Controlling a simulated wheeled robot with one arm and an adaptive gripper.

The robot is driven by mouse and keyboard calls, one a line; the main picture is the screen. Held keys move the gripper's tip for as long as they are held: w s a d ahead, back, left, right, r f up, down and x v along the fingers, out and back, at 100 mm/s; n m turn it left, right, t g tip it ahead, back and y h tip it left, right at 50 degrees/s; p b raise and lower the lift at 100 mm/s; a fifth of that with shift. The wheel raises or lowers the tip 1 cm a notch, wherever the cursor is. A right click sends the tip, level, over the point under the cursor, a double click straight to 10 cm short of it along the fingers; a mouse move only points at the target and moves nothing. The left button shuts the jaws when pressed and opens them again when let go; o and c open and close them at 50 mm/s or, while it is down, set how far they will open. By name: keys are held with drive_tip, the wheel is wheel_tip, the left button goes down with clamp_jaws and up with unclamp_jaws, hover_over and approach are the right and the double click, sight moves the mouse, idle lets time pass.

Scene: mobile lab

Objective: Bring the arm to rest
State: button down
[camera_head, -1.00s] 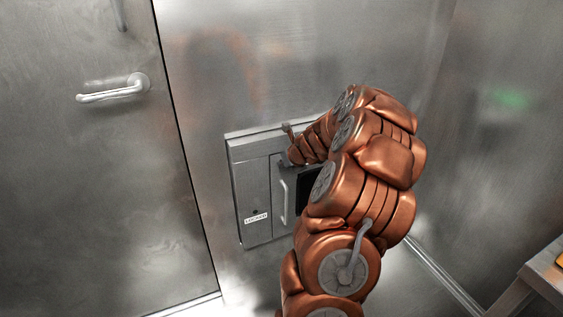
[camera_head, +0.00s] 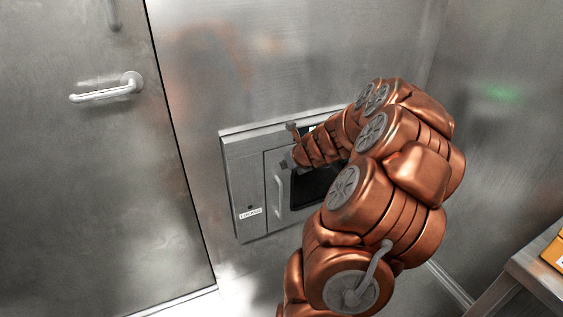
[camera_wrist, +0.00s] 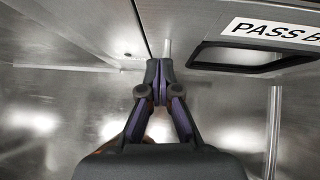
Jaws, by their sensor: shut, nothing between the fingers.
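My copper-coloured arm reaches up from the bottom of the head view and bends left in front of a wall-mounted metal box. My gripper (camera_wrist: 160,84) shows in the middle of the wrist view, its dark fingers together and empty. In the head view the gripper's fingers are hard to make out near the box front. The wall box (camera_head: 240,183) has a vertical handle (camera_head: 278,196) and a small label. A dark window is partly hidden behind my arm. In the wrist view a sign reading "PASS B" (camera_wrist: 275,32) is cut off at the right edge.
A metal door (camera_head: 75,200) with a lever handle (camera_head: 105,90) is on the left. A metal table (camera_head: 535,280) with a yellow-orange item (camera_head: 555,252) stands at the lower right. Metal walls stand close behind the arm.

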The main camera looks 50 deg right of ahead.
drive_tip(key=v, duration=0.6)
drive_tip(key=shift+a+p, duration=0.35)
drive_tip(key=shift+p, duration=0.05)
drive_tip(key=shift+w, duration=0.1)
drive_tip(key=w+a+r+n+g+y, duration=0.1)
drive_tip(key=w+a+n+y, duration=0.1)
drive_tip(key=a+n, duration=0.7)
drive_tip(key=w+a+n+g+y, duration=0.1)
drive_tip(key=a+n+y, duration=0.25)
drive_tip(key=a, duration=0.95)
drive_tip(key=s+a+n+g, duration=0.5)
drive_tip(key=s+a+n, duration=0.5)
drive_tip(key=a+n, duration=0.55)
drive_tip(key=s+a+n+g+h, duration=0.1)
drive_tip(key=s+n+g+h, duration=0.25)
drive_tip(key=s+n, duration=1.05)
wheel_tip(320, 180, up, 20)
drive_tip(key=s+m+p, duration=0.1)
drive_tip(key=m+p, duration=0.1)
drive_tip(key=p, duration=1.6)
drive_tip(key=shift+s+m+y, duration=0.3)
drive_tip(key=shift+s, duration=0.1)
